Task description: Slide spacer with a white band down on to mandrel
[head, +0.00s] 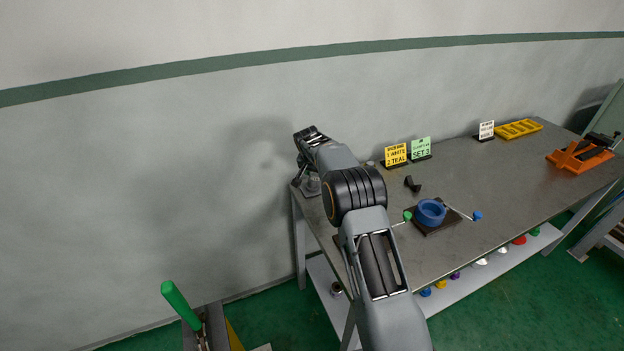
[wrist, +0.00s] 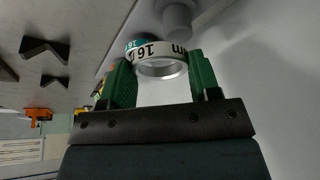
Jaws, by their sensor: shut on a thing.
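The spacer with a white band (wrist: 160,52) is a metal ring with dark lettering; it is between the green fingers of my gripper (wrist: 160,74) in the wrist view, and they are shut on it. A grey stepped cylinder, seemingly the mandrel (wrist: 177,18), shows beyond the ring, apart from it in the picture. In the head view, my gripper (head: 309,138) is over the table's left end, above a grey fixture (head: 311,186); the spacer is hidden there. A teal-banded piece (wrist: 131,43) with lettering shows just behind the white band.
The table (head: 470,170) carries a yellow sign (head: 396,154), a green sign (head: 421,148), a dark V-shaped block (head: 412,184), a blue round vise (head: 430,212), a yellow tray (head: 519,129) and an orange vise (head: 578,158). The wall is close behind.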

